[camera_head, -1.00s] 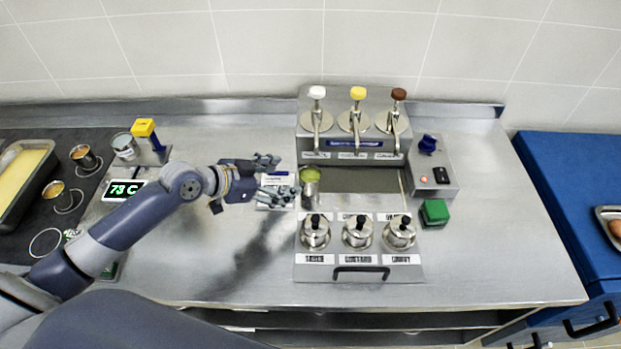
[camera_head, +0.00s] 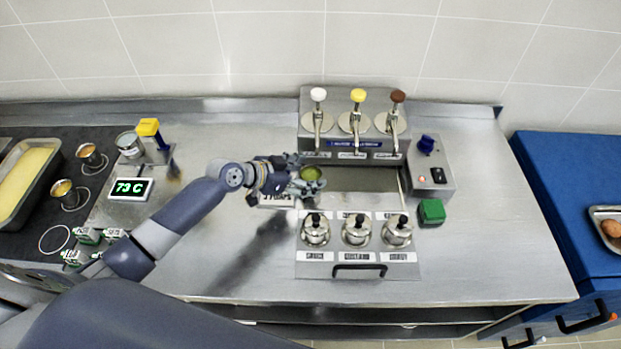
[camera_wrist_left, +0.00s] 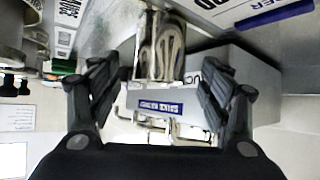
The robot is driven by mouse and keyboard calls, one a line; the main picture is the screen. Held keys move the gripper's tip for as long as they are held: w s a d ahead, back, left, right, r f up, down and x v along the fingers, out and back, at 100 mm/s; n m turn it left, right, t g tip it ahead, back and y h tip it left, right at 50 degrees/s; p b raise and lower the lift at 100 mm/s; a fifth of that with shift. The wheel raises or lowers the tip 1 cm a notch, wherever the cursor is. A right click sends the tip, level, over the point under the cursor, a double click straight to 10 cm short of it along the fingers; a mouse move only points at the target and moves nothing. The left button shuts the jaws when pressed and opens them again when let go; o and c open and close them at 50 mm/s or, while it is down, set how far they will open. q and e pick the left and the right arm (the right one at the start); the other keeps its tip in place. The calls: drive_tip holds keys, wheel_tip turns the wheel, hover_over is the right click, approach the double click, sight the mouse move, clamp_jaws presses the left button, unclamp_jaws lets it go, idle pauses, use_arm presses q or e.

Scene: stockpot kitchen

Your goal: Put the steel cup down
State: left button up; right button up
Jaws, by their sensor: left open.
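In the left wrist view, the shiny cup (camera_wrist_left: 160,45) shows between and beyond the spread fingers of my left gripper (camera_wrist_left: 160,78). The cup's lower part is partly hidden by the fingers in the head view. My right gripper is in no view.
Pumps with white, yellow and brown tops (camera_head: 357,122) stand behind the recess. Lidded steel pots (camera_head: 357,230) stand in front. A green block (camera_head: 431,211) and a switch box (camera_head: 428,172) are at right. Two cups (camera_head: 65,193) stand far left.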

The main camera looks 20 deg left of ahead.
use_arm(q)
drive_tip(key=shift+x, duration=1.05)
drive_tip(key=c, duration=1.3)
drive_tip(key=shift+c, duration=0.4)
drive_tip(key=shift+r, duration=0.15)
